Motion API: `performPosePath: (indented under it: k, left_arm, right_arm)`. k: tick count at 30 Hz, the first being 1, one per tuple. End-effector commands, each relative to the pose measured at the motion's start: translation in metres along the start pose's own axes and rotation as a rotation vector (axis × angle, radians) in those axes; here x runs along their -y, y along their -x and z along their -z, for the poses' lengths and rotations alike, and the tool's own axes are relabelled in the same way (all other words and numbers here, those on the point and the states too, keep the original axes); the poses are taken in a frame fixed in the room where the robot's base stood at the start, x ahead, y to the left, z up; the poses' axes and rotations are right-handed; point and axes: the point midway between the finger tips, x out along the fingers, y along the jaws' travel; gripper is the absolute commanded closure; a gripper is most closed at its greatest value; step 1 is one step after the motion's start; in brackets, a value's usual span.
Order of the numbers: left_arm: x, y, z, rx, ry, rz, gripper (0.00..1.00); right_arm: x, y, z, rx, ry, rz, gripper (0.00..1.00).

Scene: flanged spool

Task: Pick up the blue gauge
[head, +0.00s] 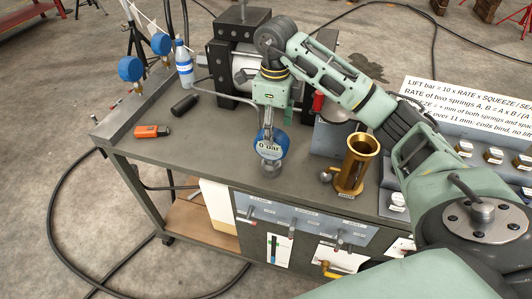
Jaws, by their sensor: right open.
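A round blue gauge (269,149) with a white label reading "0 bar" stands near the front edge of the grey bench (222,128), on a small grey foot. My right gripper (268,124) reaches down to it from above, its fingers at the top of the gauge. The fingers are open; whether they touch the gauge I cannot tell. Two other blue gauges, one nearer (130,69) and one farther (161,44), stand at the bench's left edge. My left gripper is not in view.
A brass cylinder (355,165) stands right of the gauge, with a small dark ball-like part beside it. A black clamp-like fixture (222,65) is behind. An orange block (151,131), black cylinder (184,105) and water bottle (184,65) are left. The bench between is clear.

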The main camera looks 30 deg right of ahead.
Motion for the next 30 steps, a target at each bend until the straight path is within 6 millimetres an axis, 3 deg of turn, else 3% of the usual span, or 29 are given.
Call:
performPosePath:
  k: [5,21,30]
  left_arm:
    - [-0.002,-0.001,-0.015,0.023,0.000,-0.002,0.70]
    - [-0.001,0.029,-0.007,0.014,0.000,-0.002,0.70]
    - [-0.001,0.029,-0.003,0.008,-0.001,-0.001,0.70]
  right_arm:
    - [0.000,-0.013,0.000,-0.002,-0.001,-0.001,0.41]
    - [-0.007,-0.077,0.000,0.000,-0.001,-0.002,0.41]
    - [-0.006,-0.083,0.001,0.000,0.000,0.001,0.42]
